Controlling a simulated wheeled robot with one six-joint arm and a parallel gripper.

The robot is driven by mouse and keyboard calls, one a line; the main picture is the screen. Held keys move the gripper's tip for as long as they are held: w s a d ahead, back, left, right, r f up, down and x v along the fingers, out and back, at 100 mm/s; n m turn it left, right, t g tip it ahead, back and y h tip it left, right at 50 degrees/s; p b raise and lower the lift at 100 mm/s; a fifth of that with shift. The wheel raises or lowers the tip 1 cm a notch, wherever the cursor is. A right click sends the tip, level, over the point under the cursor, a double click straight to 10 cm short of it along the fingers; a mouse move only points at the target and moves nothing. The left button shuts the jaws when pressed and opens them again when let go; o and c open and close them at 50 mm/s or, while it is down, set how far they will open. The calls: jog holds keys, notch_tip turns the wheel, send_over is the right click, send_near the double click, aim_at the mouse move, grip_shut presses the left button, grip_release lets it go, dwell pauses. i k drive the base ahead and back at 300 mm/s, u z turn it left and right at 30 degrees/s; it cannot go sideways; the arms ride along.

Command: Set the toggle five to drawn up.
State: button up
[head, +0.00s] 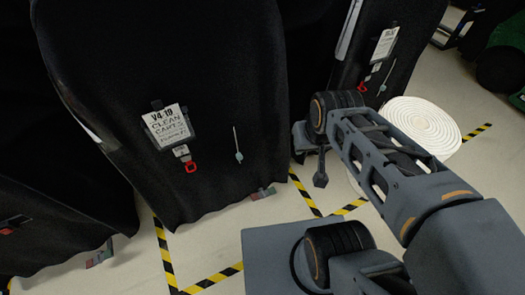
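A pale grey-green toggle (239,157) hangs at the lower end of a light cord on the front of the black cart cover (215,85). The cord runs straight up from it. A second cord with a small toggle (367,78) shows on the black cover at the upper right. I see no number on either toggle, so I cannot tell which is five. The end of my arm, with my gripper (319,178), is to the right of the nearer toggle and apart from it. Its fingers are too small and dark to read.
A white tag reading "V4-19 clean carts" (166,125) and a red clip (191,168) are on the near cover. Another black cover (60,215) stands at left. A coiled white hose or rope (422,125) lies at right. Yellow-black tape (165,255) marks the pale floor.

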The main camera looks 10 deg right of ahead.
aim_at(238, 156)
jog(key=z, duration=1.2)
jog(key=k, duration=0.85)
jog(key=u, duration=1.6)
jog(key=i, duration=0.5)
